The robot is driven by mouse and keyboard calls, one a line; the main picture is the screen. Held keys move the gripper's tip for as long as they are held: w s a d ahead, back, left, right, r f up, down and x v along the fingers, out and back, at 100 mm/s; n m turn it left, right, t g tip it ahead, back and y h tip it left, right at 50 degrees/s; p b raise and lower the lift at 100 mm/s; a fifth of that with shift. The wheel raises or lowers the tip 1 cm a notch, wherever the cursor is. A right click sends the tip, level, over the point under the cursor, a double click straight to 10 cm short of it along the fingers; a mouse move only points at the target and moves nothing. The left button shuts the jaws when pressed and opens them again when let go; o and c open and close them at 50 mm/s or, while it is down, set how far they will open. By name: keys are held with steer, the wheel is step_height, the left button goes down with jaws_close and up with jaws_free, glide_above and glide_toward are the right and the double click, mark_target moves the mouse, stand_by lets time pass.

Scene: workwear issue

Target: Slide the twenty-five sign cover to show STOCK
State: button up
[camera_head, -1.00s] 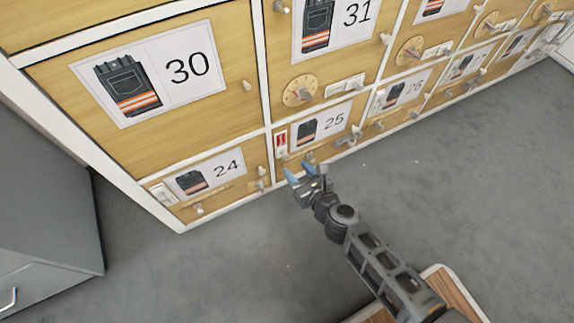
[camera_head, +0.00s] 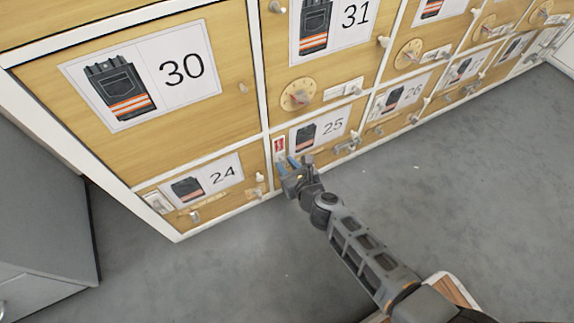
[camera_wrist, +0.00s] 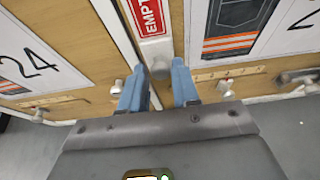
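Door 25 (camera_head: 333,126) has a narrow upright sign on its left side. The sign (camera_head: 279,144) shows a red face in a pale frame; in the wrist view the red sign (camera_wrist: 148,14) reads "EMPT", with the rest cut off. A grey knob (camera_wrist: 160,69) sits just below the red face. My gripper (camera_head: 287,163) is at the sign's lower end. In the wrist view my gripper (camera_wrist: 159,77) is open, its two blue fingers apart on either side of the knob. I cannot tell whether they touch it. No STOCK lettering is visible.
Door 24 (camera_head: 214,177) is to the left, with its own small fittings and knobs. Door 26 (camera_head: 412,91) is to the right, and door 31 with a round dial (camera_head: 295,95) is above. A grey cabinet (camera_head: 40,220) stands at left. The grey floor (camera_head: 230,270) is clear.

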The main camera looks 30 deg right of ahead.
jaws_close()
stand_by(0.3)
step_height(320, 180, up, 6)
steer(key=p, duration=0.6)
steer(key=shift+r, duration=0.1)
steer(key=shift+o, duration=2)
jaws_free()
steer(key=shift+s, duration=0.1)
steer(key=p+v, duration=0.2)
steer(key=v, duration=0.5)
steer(key=shift+s+r+p, duration=0.2)
steer(key=shift+s+p, duration=0.05)
steer(key=shift+p, duration=0.15)
